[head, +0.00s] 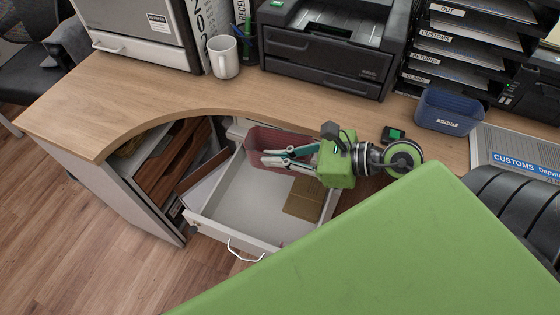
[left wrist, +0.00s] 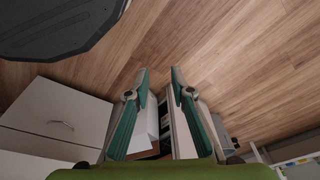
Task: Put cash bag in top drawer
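The open top drawer (head: 225,200) is pulled out below the counter. A maroon, bag-like thing (head: 256,138), which looks like the cash bag, is at its back, partly hidden behind my right gripper. My right gripper (head: 266,158) reaches in from the right over the drawer, its two fingers pointing left in front of the maroon thing. Whether they hold it is unclear. My left gripper (left wrist: 159,73) shows in the left wrist view, fingers apart and empty above the floor.
A brown flat box (head: 303,201) lies in the drawer. On the counter (head: 130,88) stand a mug (head: 223,57), a printer (head: 327,62) and a blue labelled container (head: 448,112). A large green surface fills the lower right of the head view. A black chair (head: 520,205) is at right.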

